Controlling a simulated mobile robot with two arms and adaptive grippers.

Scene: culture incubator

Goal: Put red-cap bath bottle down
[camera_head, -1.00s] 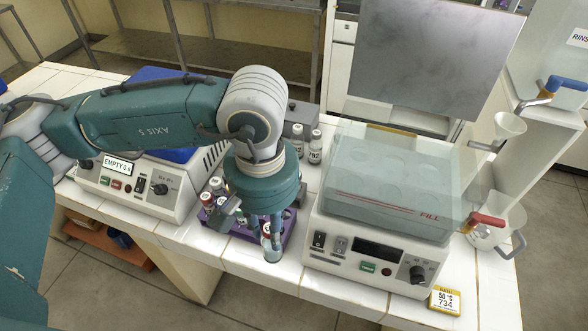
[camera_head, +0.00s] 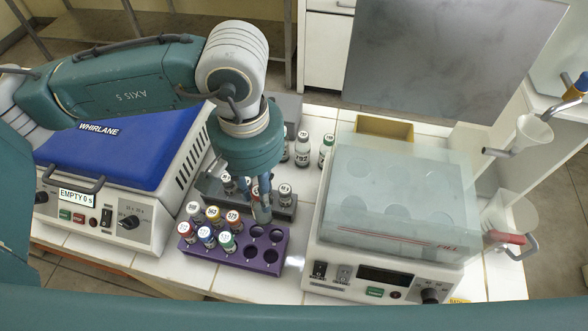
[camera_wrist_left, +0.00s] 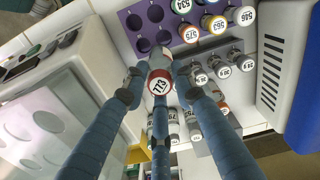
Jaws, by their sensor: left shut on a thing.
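My left gripper (camera_head: 262,212) is shut on a red-cap bottle marked 773 (camera_wrist_left: 160,82), whose cap faces the left wrist camera (camera_wrist_left: 159,70). In the head view the fingers hang beside the back right part of the purple rack (camera_head: 272,233) and largely hide the bottle. The purple rack (camera_wrist_left: 133,4) has several capped bottles in its left part and several empty holes on its right. The bath (camera_head: 395,190), a box with a clear cover over round wells, stands to the right. My right gripper is not in view.
A grey rack (camera_head: 284,208) with bottles stands just behind the purple rack. Several loose bottles (camera_head: 303,148) stand farther back. A blue-lidded machine (camera_head: 130,140) reading EMPTY is on the left. Jugs (camera_head: 505,222) are at the right.

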